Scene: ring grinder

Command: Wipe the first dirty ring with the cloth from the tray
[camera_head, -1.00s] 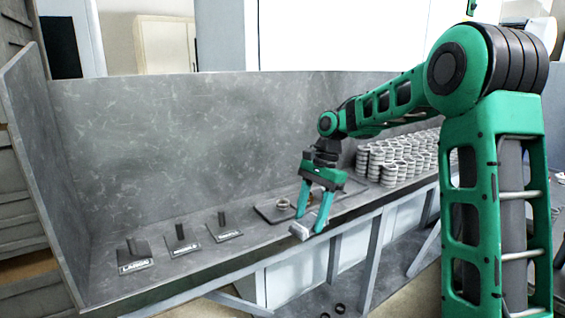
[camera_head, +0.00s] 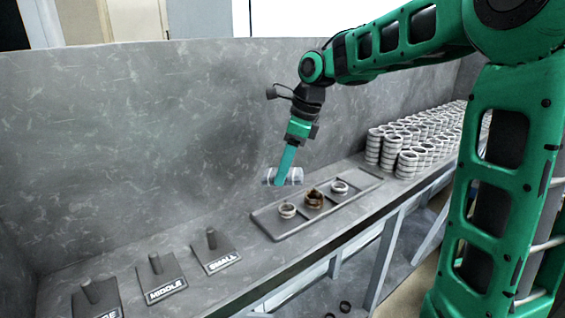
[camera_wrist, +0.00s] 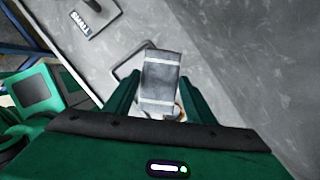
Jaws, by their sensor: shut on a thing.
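My gripper (camera_head: 283,176) is shut on a grey cloth (camera_head: 295,176) with white stripes and holds it in the air, above and behind the left part of the tray as seen in the head view. The cloth also shows between the two fingers in the wrist view (camera_wrist: 161,75). The dark flat tray (camera_head: 267,222) holds three rings in a row: a pale, slightly stained left ring (camera_head: 287,211), a brown, heavily dirty middle ring (camera_head: 314,198) and a pale right ring (camera_head: 339,187). In the wrist view the cloth and fingers hide most of a ring.
Three plates with upright posts stand to the left of the tray: SMALL (camera_head: 217,260), MIDDLE (camera_head: 162,287) and a third (camera_head: 97,303), its label cut off. Stacks of pale rings (camera_head: 407,163) stand right of the tray. A grey wall (camera_head: 130,130) backs the bench.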

